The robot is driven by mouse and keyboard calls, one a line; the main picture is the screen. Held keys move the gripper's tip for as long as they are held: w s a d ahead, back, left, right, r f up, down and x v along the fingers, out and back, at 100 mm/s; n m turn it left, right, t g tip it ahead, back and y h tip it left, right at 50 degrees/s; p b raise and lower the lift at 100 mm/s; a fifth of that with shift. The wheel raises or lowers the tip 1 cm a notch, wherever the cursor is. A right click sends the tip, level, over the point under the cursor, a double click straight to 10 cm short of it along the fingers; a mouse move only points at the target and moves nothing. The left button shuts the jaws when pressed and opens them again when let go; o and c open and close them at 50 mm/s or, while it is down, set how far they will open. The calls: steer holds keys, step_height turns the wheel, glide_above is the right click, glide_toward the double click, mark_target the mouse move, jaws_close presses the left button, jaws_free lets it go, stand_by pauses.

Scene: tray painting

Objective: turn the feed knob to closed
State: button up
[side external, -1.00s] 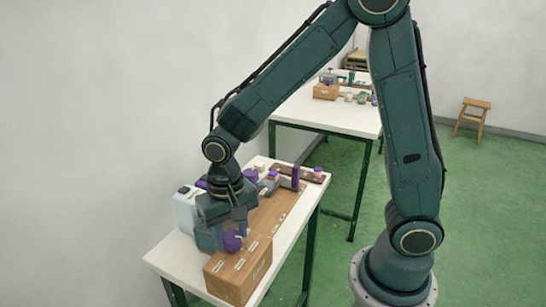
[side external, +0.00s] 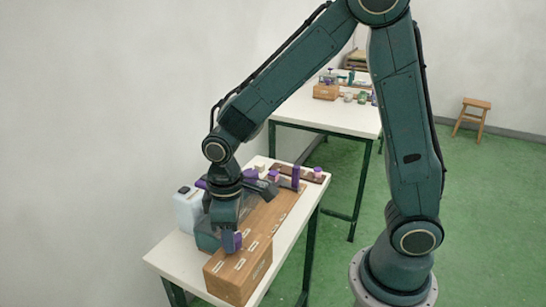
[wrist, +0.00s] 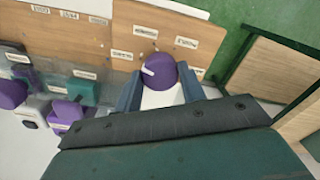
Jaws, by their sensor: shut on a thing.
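The feed knob (wrist: 162,72) is a round purple knob with a white pointer mark that points left in the wrist view. It sits on the wooden panel box (side external: 232,280), near its close end, among several small white labels too small to read. My gripper (wrist: 158,92) points down over the knob and is shut on it, with one finger on each side. In the side view a purple patch of the knob (side external: 231,242) shows at the fingers, and the rest is hidden.
A pale jug (side external: 187,209) stands behind my gripper on the white table (side external: 165,257). Purple-topped fittings (side external: 296,178) and grey blocks lie farther along. A second table (side external: 335,118) with objects and a wooden stool (side external: 472,117) stand beyond.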

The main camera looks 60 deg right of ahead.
steer(key=n, duration=0.3)
steer(key=shift+r+n, duration=0.1)
steer(key=shift+n, duration=0.2)
stand_by(0.4)
steer(key=o, duration=1)
step_height(320, 180, up, 14)
steer(key=shift+f, duration=0.1)
steer(key=shift+s+d, duration=0.1)
stand_by(0.4)
